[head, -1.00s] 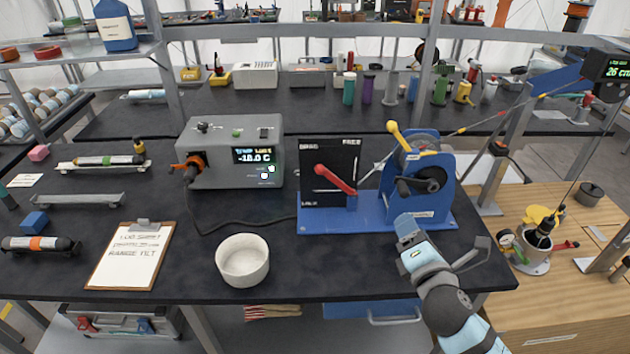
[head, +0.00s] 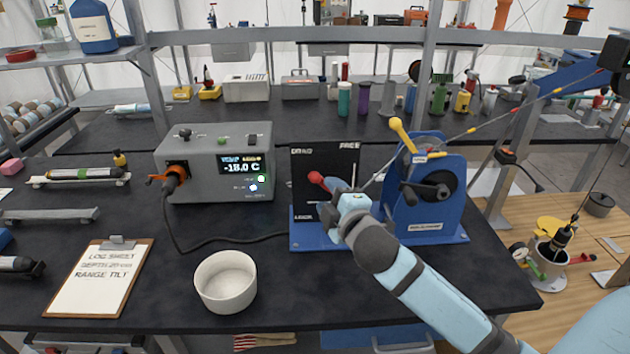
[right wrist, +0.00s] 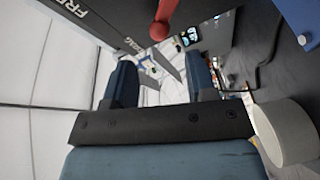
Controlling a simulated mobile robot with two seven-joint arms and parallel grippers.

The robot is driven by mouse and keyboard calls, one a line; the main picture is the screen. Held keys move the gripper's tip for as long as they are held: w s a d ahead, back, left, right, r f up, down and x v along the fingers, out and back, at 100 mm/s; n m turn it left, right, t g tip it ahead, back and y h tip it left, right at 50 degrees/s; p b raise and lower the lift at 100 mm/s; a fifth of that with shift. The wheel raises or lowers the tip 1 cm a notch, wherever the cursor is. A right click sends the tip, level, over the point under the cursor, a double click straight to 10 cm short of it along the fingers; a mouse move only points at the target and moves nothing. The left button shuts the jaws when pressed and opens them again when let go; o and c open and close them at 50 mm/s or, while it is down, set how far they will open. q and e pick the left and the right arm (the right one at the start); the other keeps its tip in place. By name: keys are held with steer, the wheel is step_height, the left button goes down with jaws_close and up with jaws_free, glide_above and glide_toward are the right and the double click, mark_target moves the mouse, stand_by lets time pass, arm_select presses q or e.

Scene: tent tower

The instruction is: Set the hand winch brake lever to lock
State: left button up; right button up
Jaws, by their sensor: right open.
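The hand winch (head: 428,190) stands on a blue base plate (head: 312,243) with a black panel (head: 308,160) lettered DRAG at upper left, FREE at upper right and apparently LOCK at lower left. The red brake lever (head: 316,177) points up and left, its knob on the panel's left half; my gripper hides most of its arm. My right gripper (head: 335,202) is open and empty at the panel, just below and right of the knob. In the right wrist view the red lever (right wrist: 160,22) shows at the top, beyond the open fingers. My left gripper is out of view.
A yellow-knobbed handle (head: 400,132) rises from the winch, and a cable runs up right. A grey control box (head: 215,160) reads -18.0 C. A white bowl (head: 225,281) and a clipboard (head: 98,280) lie in front. The black bench between bowl and winch base is clear.

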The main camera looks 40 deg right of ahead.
mark_target(316, 180)
steer(key=w, duration=0.4)
steer(key=w+d, duration=0.1)
steer(key=w, duration=0.1)
steer(key=shift+w+f, duration=0.15)
steer(key=shift+w, duration=0.1)
jaws_close()
